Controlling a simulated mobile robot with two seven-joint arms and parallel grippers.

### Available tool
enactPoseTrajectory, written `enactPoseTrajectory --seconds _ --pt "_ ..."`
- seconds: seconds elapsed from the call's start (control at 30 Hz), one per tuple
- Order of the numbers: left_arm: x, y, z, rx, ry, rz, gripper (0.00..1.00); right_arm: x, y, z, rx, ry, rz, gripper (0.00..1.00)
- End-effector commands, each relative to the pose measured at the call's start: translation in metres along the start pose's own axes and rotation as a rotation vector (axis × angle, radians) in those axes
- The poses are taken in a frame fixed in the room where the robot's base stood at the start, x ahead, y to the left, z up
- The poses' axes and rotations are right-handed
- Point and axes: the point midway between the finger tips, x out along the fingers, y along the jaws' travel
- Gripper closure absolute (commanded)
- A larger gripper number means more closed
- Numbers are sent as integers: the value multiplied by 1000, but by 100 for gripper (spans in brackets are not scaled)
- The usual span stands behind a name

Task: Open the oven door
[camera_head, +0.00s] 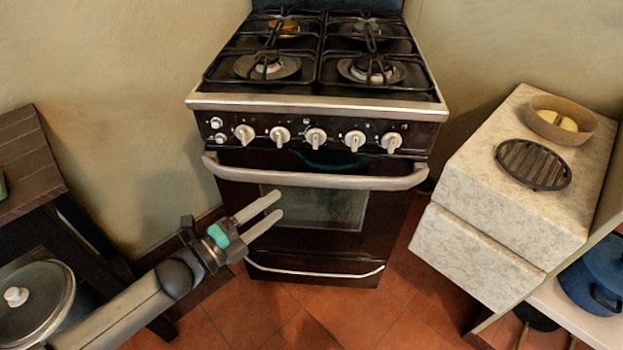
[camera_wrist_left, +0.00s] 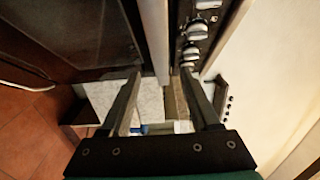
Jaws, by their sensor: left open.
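The dark oven door (camera_head: 300,225) with its glass window is shut on the front of the stove. Its pale bar handle (camera_head: 310,177) runs across the top of the door, below the knobs. My left gripper (camera_head: 277,204) is open and empty, below the handle and left of the door's middle in the head view. In the left wrist view, the handle (camera_wrist_left: 154,40) runs up the picture between the lines of the open fingers (camera_wrist_left: 160,78), the door (camera_wrist_left: 75,35) is left of it. I see no clear contact. My right gripper is not in view.
White knobs (camera_head: 315,138) line the panel above the handle. A stone-topped counter (camera_head: 480,190) stands at the right, with a bowl (camera_head: 560,118) and round grate (camera_head: 533,164). A dark table (camera_head: 25,165) and lidded pot (camera_head: 35,305) are at the left. Tiled floor (camera_head: 330,315) is clear in front.

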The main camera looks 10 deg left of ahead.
Motion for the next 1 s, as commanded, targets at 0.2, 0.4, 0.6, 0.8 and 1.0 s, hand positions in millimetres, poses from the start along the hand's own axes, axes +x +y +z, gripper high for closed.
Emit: enactPoseTrajectory --seconds 0.2,0.4,0.6,0.8,1.0 --pt "35 1 1 0 -1 -3 38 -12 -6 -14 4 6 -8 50" --pt "64 1 1 -1 -1 -2 38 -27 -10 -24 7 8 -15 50" --pt "93 2 1 0 -2 -1 38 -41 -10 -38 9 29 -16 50" --pt "111 2 1 -3 -2 1 38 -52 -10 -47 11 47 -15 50" --pt "118 1 0 -3 -2 2 38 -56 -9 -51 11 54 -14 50"
